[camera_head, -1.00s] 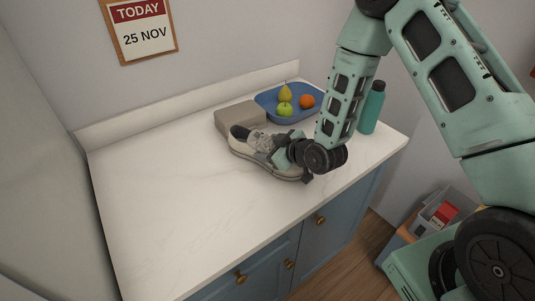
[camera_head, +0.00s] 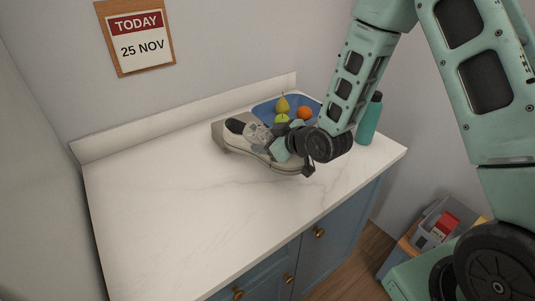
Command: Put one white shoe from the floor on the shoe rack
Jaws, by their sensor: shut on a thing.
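A white shoe (camera_head: 236,141) with a grey upper and dark opening is held by my gripper (camera_head: 287,157) over the right half of the white countertop. Its opening end points left and its other end points right, toward the gripper's dark finger. My gripper is shut on the shoe, and my wrist hides part of it. The shoe looks slightly above the counter, though the gap is hard to judge. No shoe rack and no floor shoes show in this view.
The white countertop (camera_head: 180,215) is clear on the left and front. A teal bottle (camera_head: 369,122) stands at the right.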

